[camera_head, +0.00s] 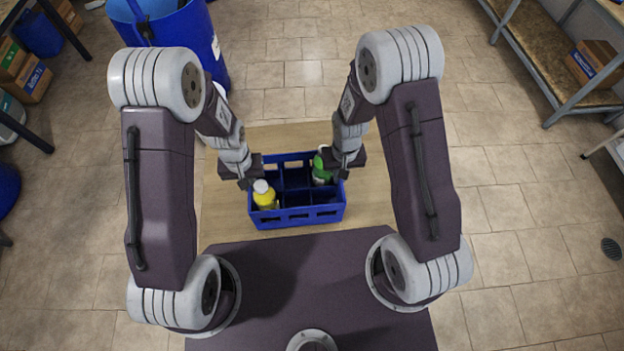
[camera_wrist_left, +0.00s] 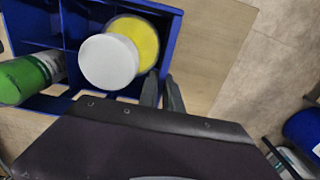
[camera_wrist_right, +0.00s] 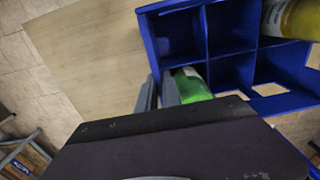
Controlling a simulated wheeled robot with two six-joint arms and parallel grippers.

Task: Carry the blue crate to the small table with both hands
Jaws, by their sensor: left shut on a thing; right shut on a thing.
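The blue crate (camera_head: 296,217) has several compartments and sits at or just above a light wooden tabletop (camera_head: 222,215); I cannot tell whether it touches. A yellow bottle with a white cap (camera_head: 265,196) stands in its near left compartment. A green bottle (camera_head: 321,172) with a white part is in its far right compartment, partly hidden by my right gripper. My left gripper (camera_head: 246,181) is shut on the crate's left wall; its fingers (camera_wrist_left: 162,92) show at the wall in the left wrist view. My right gripper (camera_head: 343,173) is shut on the crate's right wall; its fingers (camera_wrist_right: 158,92) also show.
A large blue drum (camera_head: 172,30) stands at the back left. A metal shelf (camera_head: 548,58) with a cardboard box (camera_head: 592,62) is at the right. More boxes (camera_head: 28,78) are at the left. Tiled floor is clear behind the table and to its right.

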